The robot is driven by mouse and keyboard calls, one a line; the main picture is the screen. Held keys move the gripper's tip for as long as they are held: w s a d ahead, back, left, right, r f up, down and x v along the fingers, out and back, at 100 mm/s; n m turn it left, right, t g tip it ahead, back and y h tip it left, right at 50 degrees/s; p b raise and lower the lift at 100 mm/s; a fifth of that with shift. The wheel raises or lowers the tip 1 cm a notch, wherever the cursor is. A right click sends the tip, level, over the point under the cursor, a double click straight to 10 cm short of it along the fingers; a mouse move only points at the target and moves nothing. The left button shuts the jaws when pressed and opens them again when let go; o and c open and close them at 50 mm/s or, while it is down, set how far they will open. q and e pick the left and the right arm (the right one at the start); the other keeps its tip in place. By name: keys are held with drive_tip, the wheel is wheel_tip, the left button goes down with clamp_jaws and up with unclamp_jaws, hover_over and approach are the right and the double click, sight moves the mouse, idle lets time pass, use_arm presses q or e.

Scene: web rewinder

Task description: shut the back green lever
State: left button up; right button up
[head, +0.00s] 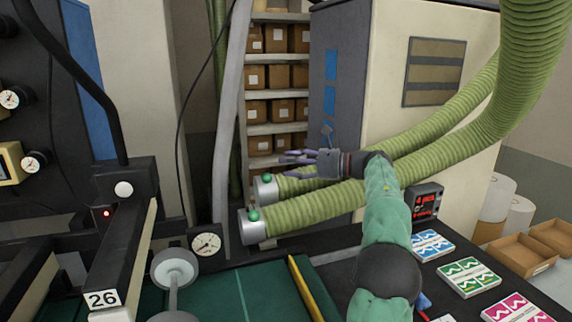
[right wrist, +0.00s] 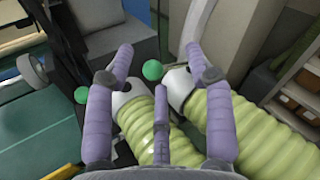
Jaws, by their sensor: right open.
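The back green lever (head: 267,178) is a small round green knob on the grey end collar of the rear green hose. It also shows in the right wrist view (right wrist: 153,69), between the spread fingers and beyond the palm. The front green lever (head: 253,214) is a similar knob on the nearer hose's collar; in the wrist view (right wrist: 81,95) it is left of the left finger. My right gripper (head: 288,157) is open, its purple fingers pointing left above the rear hose, a little above and right of the back knob. Contact with the knob is not visible. My left gripper is not in view.
Two ribbed green hoses (head: 330,205) run right below and behind my right arm. A grey post (head: 230,125) stands left of the collars. A pressure gauge (head: 206,243) and a grey roller (head: 174,268) are nearer left. Shelves of boxes (head: 276,128) stand behind.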

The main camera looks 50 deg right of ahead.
drive_tip(key=shift+s+f, duration=0.1)
drive_tip(key=shift+s, duration=0.1)
drive_tip(key=shift+d+f, duration=0.1)
drive_tip(key=shift+d, duration=0.1)
